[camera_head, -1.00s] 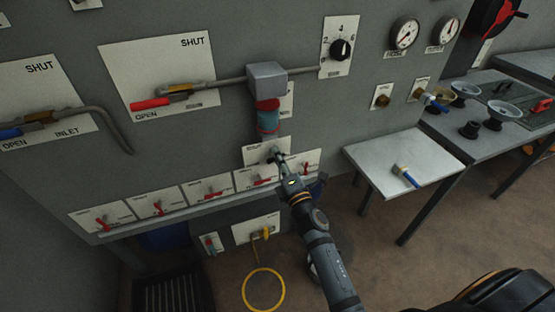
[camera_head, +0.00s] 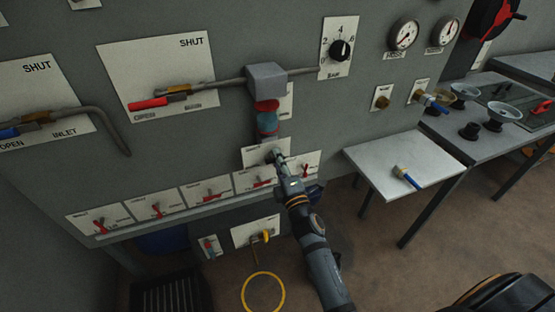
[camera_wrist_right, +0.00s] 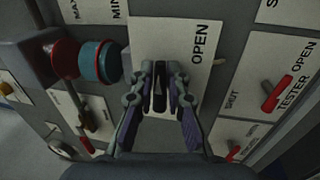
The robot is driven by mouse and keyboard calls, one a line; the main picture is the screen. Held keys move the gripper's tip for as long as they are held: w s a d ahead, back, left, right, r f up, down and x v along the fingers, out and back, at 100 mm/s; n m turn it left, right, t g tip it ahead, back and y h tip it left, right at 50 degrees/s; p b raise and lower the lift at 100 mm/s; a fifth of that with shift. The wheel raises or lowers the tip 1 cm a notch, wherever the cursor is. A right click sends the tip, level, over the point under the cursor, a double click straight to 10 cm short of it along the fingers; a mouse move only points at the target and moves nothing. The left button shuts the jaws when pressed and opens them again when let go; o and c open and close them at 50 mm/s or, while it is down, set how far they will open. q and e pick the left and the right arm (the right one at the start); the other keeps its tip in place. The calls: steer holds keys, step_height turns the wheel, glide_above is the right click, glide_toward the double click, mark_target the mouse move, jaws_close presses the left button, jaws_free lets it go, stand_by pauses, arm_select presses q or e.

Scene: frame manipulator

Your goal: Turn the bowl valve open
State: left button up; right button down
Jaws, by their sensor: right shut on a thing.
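The bowl valve's white plate (camera_head: 252,155) is on the grey wall panel, below a red and teal bowl (camera_head: 267,122). In the right wrist view the plate (camera_wrist_right: 180,32) reads OPEN along its right side. My right gripper (camera_head: 279,158) is at this plate in the head view. In the right wrist view my right gripper (camera_wrist_right: 159,95) is shut on a narrow dark valve handle (camera_wrist_right: 160,82) between its fingers. The fingers hide part of the handle and its base. The left gripper is not in view.
A row of small plates with red levers (camera_head: 158,208) runs left along the panel. A red lever marked TESTER (camera_wrist_right: 276,94) is to the right in the wrist view. A side shelf (camera_head: 385,158) juts out at right.

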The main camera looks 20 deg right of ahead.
steer(key=c, duration=1.3)
jaws_free()
steer(key=s, duration=0.4)
steer(key=s+f, duration=0.1)
steer(key=s, duration=0.3)
steer(key=s+f, duration=0.1)
steer(key=s, duration=0.2)
steer(key=shift+s+d+f, duration=0.2)
steer(key=shift+s, duration=0.2)
